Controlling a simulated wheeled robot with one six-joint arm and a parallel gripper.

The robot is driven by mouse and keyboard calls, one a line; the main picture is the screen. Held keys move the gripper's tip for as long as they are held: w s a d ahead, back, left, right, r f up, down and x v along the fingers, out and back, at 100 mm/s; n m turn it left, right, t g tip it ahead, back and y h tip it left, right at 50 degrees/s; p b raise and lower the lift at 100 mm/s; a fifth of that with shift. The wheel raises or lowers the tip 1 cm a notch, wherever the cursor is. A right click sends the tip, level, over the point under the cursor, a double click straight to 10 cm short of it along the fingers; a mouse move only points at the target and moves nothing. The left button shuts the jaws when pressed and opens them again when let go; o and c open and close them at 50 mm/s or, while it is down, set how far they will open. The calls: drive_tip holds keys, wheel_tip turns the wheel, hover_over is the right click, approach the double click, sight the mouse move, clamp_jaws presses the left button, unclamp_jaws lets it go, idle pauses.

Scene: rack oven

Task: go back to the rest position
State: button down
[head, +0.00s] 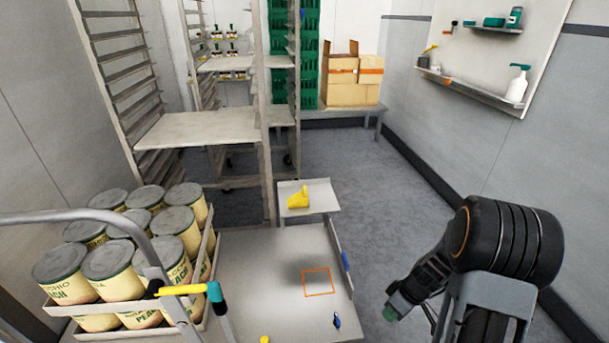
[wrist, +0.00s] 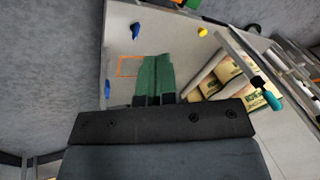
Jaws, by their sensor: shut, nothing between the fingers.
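My gripper (head: 390,313) is at the lower right in the head view, at the end of my folded black arm. It hangs over the grey floor to the right of the steel table (head: 255,260), apart from it. In the wrist view the green fingers of my gripper (wrist: 157,60) are pressed together with nothing between them. Past the fingertips the tabletop shows, with an orange square outline (wrist: 122,68) just left of the fingers. The same orange square outline (head: 318,283) is bare in the head view.
Several cans (head: 110,268) stand in a crate at left. A handle with yellow and teal parts (head: 185,290) crosses in front. A yellow object (head: 298,200) sits on a small shelf. A rack (head: 195,128) and cardboard boxes (head: 355,88) stand behind. Open floor (head: 385,190) lies right of the table.

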drive_tip(key=s+a+r+m+t+h+p, duration=0.1)
drive_tip(key=r+p, duration=0.6)
drive_tip(key=r, duration=0.8)
drive_tip(key=s+a+r+m+t+h+p, duration=0.1)
drive_tip(key=r+p, duration=0.6)
drive_tip(key=r, duration=0.9)
drive_tip(key=s+a+r+m+t+h+p, duration=0.2)
drive_tip(key=s+a+r+m+p, duration=0.3)
drive_tip(key=r, duration=1)
drive_tip(key=m+p, duration=0.1)
drive_tip(key=p, duration=0.1)
drive_tip(key=shift+a+r+p, duration=0.2)
drive_tip(key=shift+r+p, duration=0.1)
drive_tip(key=shift+r, duration=0.1)
drive_tip(key=shift+s+a, duration=0.1)
